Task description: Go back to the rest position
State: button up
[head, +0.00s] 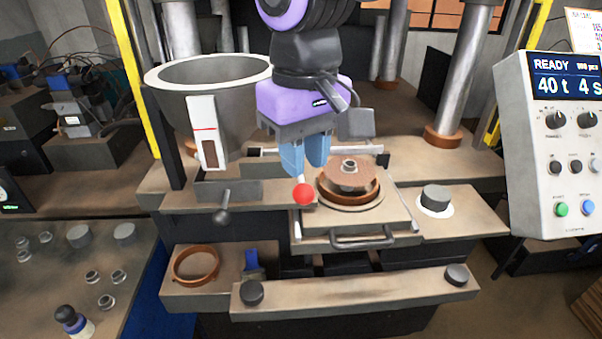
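My gripper (304,168) is a purple and grey hand with two blue fingers. It points down over the press bed, in front of and left of the round mould. The fingers are close together. A short pale rod with a red ball knob (303,194) shows just below the fingertips. I cannot tell whether the fingers hold the rod or only hang in front of it. The mould (349,194) is a brown ring on a sliding plate, with a brown disc and a metal hub (349,167) in it.
A grey hopper (190,85) stands left of the gripper. A black-knobbed lever (222,216) sits below it. A control box (558,145) reading READY stands at right. A brown ring (196,265) lies on the lower left ledge. Steel columns (462,70) rise behind.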

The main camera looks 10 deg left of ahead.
jog(key=w+d+r+m+t, duration=0.1)
jog(key=w+d+r+m, duration=0.1)
jog(key=d, duration=0.8)
jog(key=w+d+r+m+t, duration=0.1)
jog(key=d+r+m, duration=0.1)
jog(key=d, duration=0.8)
jog(key=s+d+f+m+t, duration=0.1)
jog(key=s+d+m+t, duration=0.2)
jog(key=s+d, duration=0.4)
jog(key=d+m, duration=0.1)
jog(key=d, duration=0.8)
jog(key=shift+s+f+m, duration=0.15)
jog(key=shift+s+m, duration=0.15)
dwell(0.4)
